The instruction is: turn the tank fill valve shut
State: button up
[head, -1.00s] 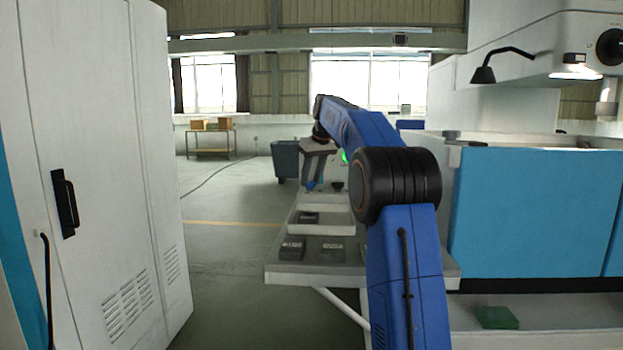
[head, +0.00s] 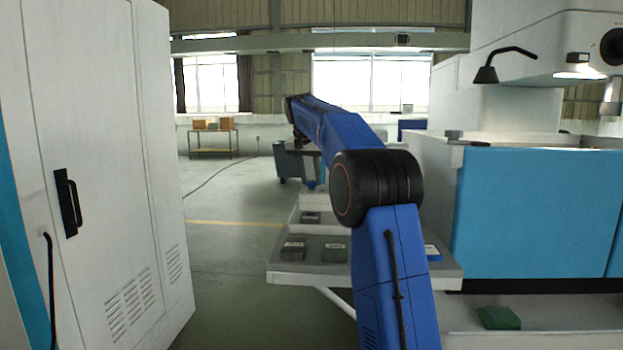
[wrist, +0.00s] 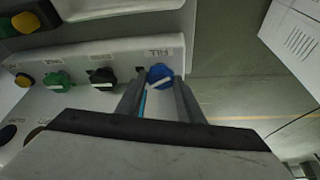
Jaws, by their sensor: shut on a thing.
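In the wrist view, the blue tank fill valve knob (wrist: 160,73) sits on a pale panel under an upside-down label that seems to read FILL. A pale bar on the knob lies at a slant. My gripper (wrist: 158,84) is shut on this knob, with one grey finger at each side of it. The fingers hide part of its near side.
Left of the blue knob on the same panel are a black knob (wrist: 103,76) and a green knob (wrist: 57,81). Yellow buttons (wrist: 24,80) are farther left. A white cabinet (head: 110,160) stands at left, a blue-fronted tank (head: 530,210) at right.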

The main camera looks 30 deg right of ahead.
jog(key=m, duration=0.2)
jog(key=m+g, duration=0.1)
jog(key=m, duration=0.1)
jog(key=m+g+h, duration=0.1)
jog(key=m, duration=0.1)
jog(key=shift+w+a, duration=0.15)
jog(key=shift+w, duration=0.15)
dwell(0.4)
jog(key=o, duration=0.8)
jog(key=shift+r, duration=0.15)
